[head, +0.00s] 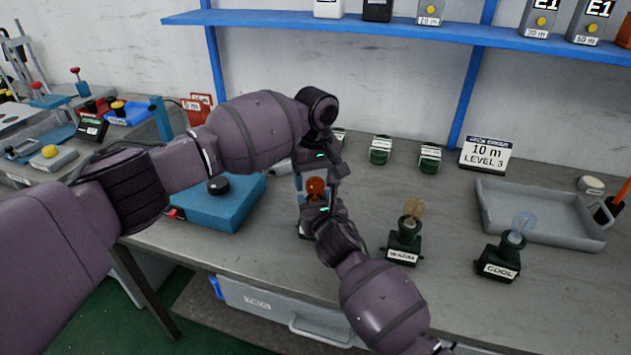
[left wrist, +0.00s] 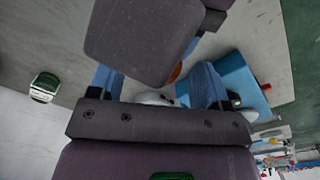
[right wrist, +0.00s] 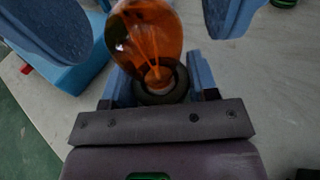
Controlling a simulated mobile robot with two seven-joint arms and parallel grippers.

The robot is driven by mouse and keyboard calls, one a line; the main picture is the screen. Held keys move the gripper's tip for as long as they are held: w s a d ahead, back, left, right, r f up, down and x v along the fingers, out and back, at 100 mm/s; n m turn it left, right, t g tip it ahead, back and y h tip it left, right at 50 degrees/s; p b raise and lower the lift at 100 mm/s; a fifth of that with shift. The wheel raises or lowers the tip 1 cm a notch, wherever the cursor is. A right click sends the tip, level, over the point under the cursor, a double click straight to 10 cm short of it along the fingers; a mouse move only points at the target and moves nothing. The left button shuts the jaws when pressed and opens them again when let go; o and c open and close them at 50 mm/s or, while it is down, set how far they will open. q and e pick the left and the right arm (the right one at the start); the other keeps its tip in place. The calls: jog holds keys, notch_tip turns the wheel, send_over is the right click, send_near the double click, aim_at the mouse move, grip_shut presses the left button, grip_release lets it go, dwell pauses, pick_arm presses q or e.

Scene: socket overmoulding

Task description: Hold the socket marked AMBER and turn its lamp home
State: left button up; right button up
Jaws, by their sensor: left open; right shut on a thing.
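The amber lamp (head: 315,187) stands upright between my two grippers in the head view. In the right wrist view the lamp (right wrist: 146,40) is an orange glass bulb, its base in the dark round mouth of a socket (right wrist: 172,88). My right gripper (head: 318,208) is shut on that socket, whose body and label are mostly hidden. My left gripper (head: 313,172) is open at the lamp, its blue fingers apart on either side of the bulb in the right wrist view. In the left wrist view only an orange sliver of the lamp (left wrist: 176,72) shows.
Sockets marked WARM (head: 403,248) and COOL (head: 499,262), each with a bulb, stand to the right. A grey tray (head: 540,222) lies behind them, near a sign (head: 485,154). A blue box (head: 222,205) is left of my grippers. A blue shelf (head: 400,27) runs above.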

pick_arm(q)
jog(key=shift+f, duration=0.55)
jog(key=c, duration=0.9)
jog(key=shift+m, duration=1.8)
jog(key=shift+c, duration=0.2)
jog(key=o, duration=0.9)
jog(key=shift+o, duration=0.2)
jog(key=shift+r, duration=0.1)
